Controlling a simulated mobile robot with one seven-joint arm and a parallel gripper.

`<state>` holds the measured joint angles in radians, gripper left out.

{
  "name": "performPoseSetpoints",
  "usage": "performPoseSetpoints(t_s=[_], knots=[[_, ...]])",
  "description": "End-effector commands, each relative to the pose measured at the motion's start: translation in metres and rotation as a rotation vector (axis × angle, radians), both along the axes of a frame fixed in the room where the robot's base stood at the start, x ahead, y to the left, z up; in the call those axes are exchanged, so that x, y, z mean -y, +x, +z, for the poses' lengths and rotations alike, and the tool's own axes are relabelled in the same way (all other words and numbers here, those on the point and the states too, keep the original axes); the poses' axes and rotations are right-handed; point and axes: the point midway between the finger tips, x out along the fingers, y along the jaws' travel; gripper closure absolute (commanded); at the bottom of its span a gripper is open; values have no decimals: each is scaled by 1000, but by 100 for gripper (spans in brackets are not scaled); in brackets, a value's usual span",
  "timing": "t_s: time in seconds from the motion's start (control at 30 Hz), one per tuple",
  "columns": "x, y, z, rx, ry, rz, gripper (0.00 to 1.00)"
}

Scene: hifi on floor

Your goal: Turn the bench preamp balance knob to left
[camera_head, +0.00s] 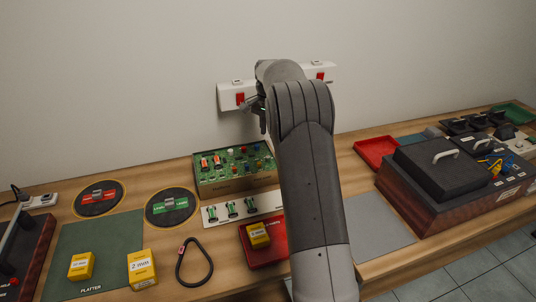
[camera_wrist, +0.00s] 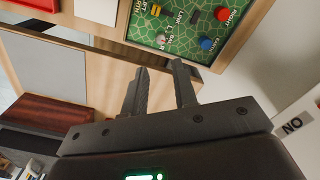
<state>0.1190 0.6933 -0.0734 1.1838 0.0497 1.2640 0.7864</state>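The green-topped preamp panel (camera_head: 235,166) sits on the bench against the wall, partly hidden by my arm. In the wrist view its green face (camera_wrist: 180,30) shows at the top, with a red knob (camera_wrist: 221,14), a blue knob (camera_wrist: 207,44) and a small grey knob (camera_wrist: 161,39). Words like LEFT and RIGHT are printed there; I cannot tell for sure which knob is balance. My gripper (camera_wrist: 159,67) is open and empty, its two fingers apart, just beside the panel's edge in the picture. In the head view the gripper (camera_head: 261,116) is small and partly hidden by my arm, above the panel.
A white wall strip (camera_head: 226,98) with red switches is behind my gripper. A white slider plate (camera_head: 217,214), a red tray (camera_head: 266,262) with a yellow block, a black loop (camera_head: 194,284) and yellow boxes (camera_head: 142,268) lie in front. A dark lidded case (camera_head: 450,204) stands at right.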

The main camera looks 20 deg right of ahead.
Motion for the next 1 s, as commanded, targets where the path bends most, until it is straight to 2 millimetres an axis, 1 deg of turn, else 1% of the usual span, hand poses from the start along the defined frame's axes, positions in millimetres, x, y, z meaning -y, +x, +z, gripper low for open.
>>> performPoseSetpoints(t_s=[0.17,0.27,0.5,0.63,0.8,1.0], knots=[[1,2,-15,-4,1,-7,74],[1,1,-31,-6,1,-7,74],[1,1,-77,-5,0,-6,74],[1,1,-95,-4,-1,-6,74],[1,2,-108,-2,0,-5,74],[1,2,-111,-2,0,-5,74]])
